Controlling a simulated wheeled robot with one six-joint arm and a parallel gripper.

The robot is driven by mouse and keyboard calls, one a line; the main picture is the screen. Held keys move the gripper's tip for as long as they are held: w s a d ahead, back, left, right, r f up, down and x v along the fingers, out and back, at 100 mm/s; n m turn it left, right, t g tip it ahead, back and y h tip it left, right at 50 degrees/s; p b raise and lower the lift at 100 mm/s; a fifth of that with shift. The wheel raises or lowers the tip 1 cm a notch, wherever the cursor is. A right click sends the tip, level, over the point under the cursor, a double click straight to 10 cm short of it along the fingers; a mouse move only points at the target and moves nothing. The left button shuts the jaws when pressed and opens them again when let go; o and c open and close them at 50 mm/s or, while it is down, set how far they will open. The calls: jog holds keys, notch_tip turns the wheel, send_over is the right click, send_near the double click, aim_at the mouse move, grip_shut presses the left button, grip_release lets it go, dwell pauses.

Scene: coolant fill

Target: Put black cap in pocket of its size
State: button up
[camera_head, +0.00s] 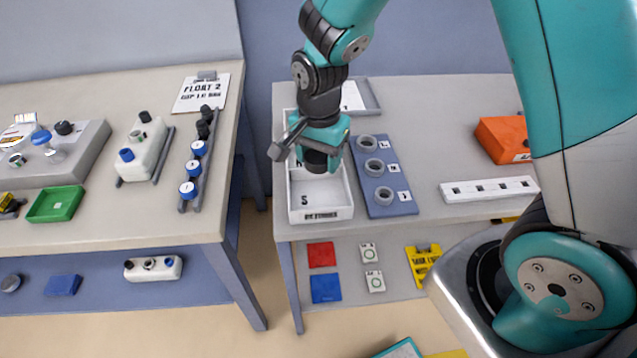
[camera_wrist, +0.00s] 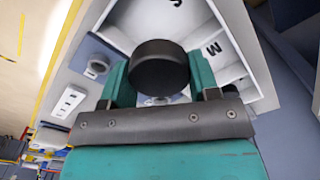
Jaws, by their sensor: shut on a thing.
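My gripper (camera_head: 318,150) is shut on the black cap (camera_head: 316,161). In the wrist view the cap (camera_wrist: 160,67) is a dark round disc between the two teal fingers. The gripper holds it over the white tray (camera_head: 321,214), which has lettered pockets. The pocket marked S (camera_head: 322,192) at the tray's front is visible and looks empty. The wrist view shows the letter M on the wall or floor of a neighbouring pocket (camera_wrist: 222,52). The gripper hides much of the rear pockets. I cannot tell whether the cap touches the tray.
A blue-grey plate with several grey rings (camera_head: 382,208) lies right of the tray. A white strip (camera_head: 490,189) and an orange box (camera_head: 503,138) lie farther right. A gap separates this bench from the left table (camera_head: 110,220), which holds several caps and bottles.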

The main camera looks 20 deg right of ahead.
aim_at(318, 160)
notch_tip(318, 160, down, 9)
jog(key=shift+r+p, duration=0.15)
jog(key=shift+p, duration=0.15)
jog(key=o, duration=1)
notch_tip(318, 160, up, 11)
jog(key=shift+r+b, duration=0.2)
jog(key=shift+b, duration=0.5)
jog(key=r, duration=0.1)
jog(key=s+n, duration=0.1)
jog(key=r, duration=0.1)
jog(key=shift+s+a+r, duration=0.15)
jog(key=shift+a+r, duration=0.15)
jog(key=shift+a, duration=0.05)
jog(key=s+a+r+n+y, duration=0.1)
jog(key=s+r+n, duration=0.3)
jog(key=s+n, duration=0.1)
jog(key=s+a+r+n+y, duration=0.1)
jog(key=s+r+n, duration=0.3)
jog(key=s+n, duration=0.2)
jog(key=s+a+r+n+y, duration=0.2)
jog(key=s+r+n, duration=0.1)
jog(key=s+n, duration=0.2)
jog(key=shift+s+a+r+n, duration=0.1)
jog(key=shift+s+r+n, duration=0.25)
jog(key=shift+s, duration=0.5)
